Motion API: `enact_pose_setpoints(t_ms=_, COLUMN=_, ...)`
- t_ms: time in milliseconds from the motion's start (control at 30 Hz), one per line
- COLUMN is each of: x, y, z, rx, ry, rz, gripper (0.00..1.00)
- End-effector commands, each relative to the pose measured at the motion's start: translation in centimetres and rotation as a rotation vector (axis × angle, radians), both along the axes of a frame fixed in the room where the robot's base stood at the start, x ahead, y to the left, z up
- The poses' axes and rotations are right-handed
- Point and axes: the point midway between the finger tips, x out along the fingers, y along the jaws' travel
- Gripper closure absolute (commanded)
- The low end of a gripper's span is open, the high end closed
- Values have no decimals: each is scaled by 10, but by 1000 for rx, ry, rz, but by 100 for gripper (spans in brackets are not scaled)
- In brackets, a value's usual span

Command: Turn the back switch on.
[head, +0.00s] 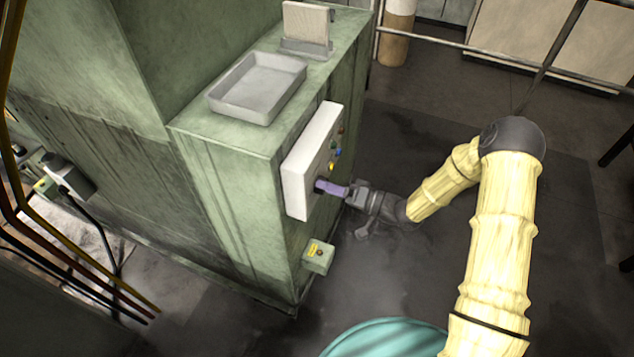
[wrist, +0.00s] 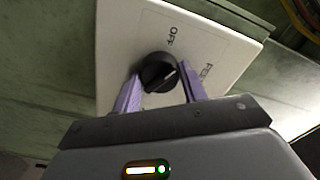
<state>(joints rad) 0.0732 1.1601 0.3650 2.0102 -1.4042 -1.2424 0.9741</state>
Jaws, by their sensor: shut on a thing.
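A black rotary switch (wrist: 158,71) sits on a white control panel (wrist: 125,35) in the wrist view. One printed label by it reads OFF. A second label to its right is only partly readable. A pale line on the knob slants up to the right. My gripper (wrist: 160,76) has its two purple fingers on either side of the knob, shut on it. In the head view, my gripper (head: 322,186) reaches from the right to the lower part of the white panel (head: 297,184). The knob is hidden there by the fingers.
Small coloured buttons (head: 333,165) are higher on the panel. A small green box with a yellow label (head: 318,257) is below it on the green machine (head: 225,195). A grey tray (head: 235,107) lies on top. Open dark floor (head: 400,125) lies right of the machine.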

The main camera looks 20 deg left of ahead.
Motion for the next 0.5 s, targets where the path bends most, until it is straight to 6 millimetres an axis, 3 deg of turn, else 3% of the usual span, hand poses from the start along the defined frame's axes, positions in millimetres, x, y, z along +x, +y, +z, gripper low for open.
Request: enact_pose_setpoints(t_ms=500, x=0, y=0, z=0, rx=33, ry=451, rz=-1, gripper=94)
